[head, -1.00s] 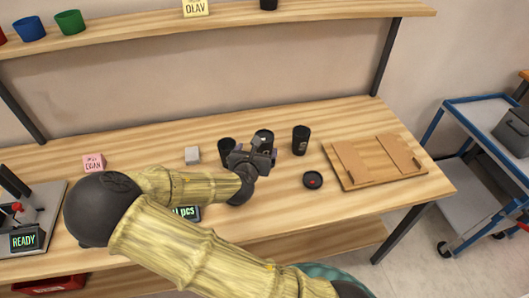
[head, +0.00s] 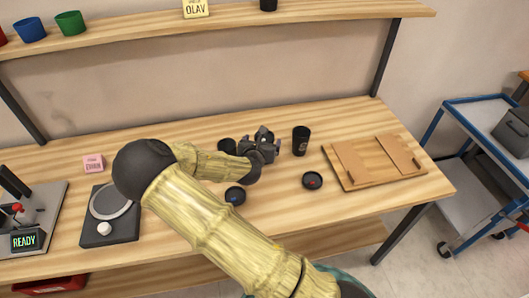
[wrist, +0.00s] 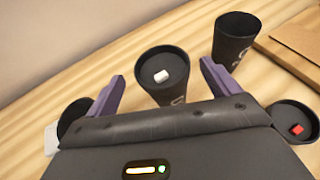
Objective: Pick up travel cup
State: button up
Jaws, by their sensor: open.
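Several black travel cups stand on the wooden bench. In the wrist view, one cup (wrist: 172,98) with a small white cube at its top stands between my two purple fingers, with gaps on both sides. My gripper (wrist: 162,72) is open and empty. In the head view my gripper (head: 265,135) covers most of this cup. A second cup (head: 300,140) stands upright to the right and also shows in the wrist view (wrist: 233,45). A third cup (head: 227,146) is to the left, partly hidden by my gripper and arm.
A black lid with a red piece (head: 312,181) and one with a blue piece (head: 235,195) lie in front. A wooden tray (head: 350,183) lies right. A scale (head: 110,228) and a pink block (head: 93,163) are left. A shelf (head: 220,30) runs above.

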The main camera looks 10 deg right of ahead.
jog(key=x, duration=0.4)
jog(key=shift+w+d+r+p, duration=0.1)
jog(key=shift+d+r+p, duration=0.05)
jog(key=shift+d+p, duration=0.15)
jog(key=shift+w, duration=0.25)
jog(key=c, duration=0.8)
